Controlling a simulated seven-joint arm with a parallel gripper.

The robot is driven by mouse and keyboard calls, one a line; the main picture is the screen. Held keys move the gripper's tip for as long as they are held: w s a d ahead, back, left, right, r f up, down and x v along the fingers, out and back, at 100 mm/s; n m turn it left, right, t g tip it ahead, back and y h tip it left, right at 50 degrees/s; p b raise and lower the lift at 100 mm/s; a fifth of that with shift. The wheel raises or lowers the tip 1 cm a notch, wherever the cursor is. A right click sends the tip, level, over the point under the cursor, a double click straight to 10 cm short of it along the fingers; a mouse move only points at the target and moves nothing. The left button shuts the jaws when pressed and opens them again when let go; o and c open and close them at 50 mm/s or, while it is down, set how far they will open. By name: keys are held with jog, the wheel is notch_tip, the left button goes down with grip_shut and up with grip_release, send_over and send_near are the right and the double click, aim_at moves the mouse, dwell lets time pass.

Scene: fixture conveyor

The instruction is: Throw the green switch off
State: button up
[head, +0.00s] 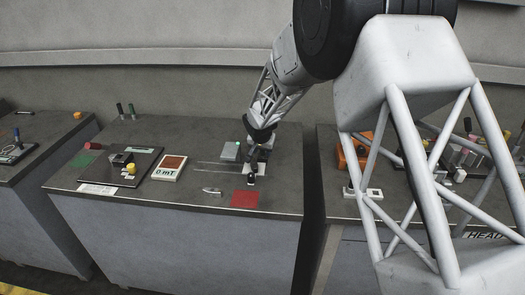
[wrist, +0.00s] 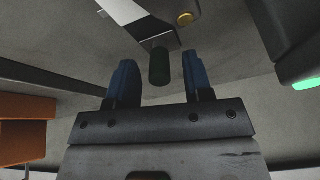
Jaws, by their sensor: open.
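A dark green, rounded handle (wrist: 159,66) shows in the wrist view on the end of a flat metal lever (wrist: 150,28). My gripper (wrist: 158,62) is open, with one blue-dark finger on each side of the handle. There are gaps on both sides, and I cannot tell how deep the handle sits between the fingers. In the head view my gripper (head: 252,182) is low over the right part of the middle table and hides the switch. A grey box (head: 229,154) with a lit green lamp (head: 237,144) stands just left of it; the glow (wrist: 306,83) also shows in the wrist view.
A red square (head: 244,199) and a small grey metal piece (head: 212,191) lie near the table's front. A display box (head: 167,173) and a dark board (head: 145,158) with a yellow knob are to the left. An orange block (head: 352,154) stands on the right table.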

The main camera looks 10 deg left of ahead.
jog(key=shift+w+f, duration=0.1)
jog(key=shift+f, duration=0.1)
grip_shut()
dwell(0.3)
jog(key=shift+w+g, duration=0.25)
jog(key=shift+g, duration=0.15)
jog(key=shift+w+r+g, duration=0.15)
jog(key=shift+w+g, duration=0.45)
jog(key=shift+g, duration=0.7)
jog(key=shift+w+g, duration=0.5)
jog(key=shift+g, duration=0.65)
jog(key=shift+w+g, duration=0.45)
jog(key=shift+g, duration=0.7)
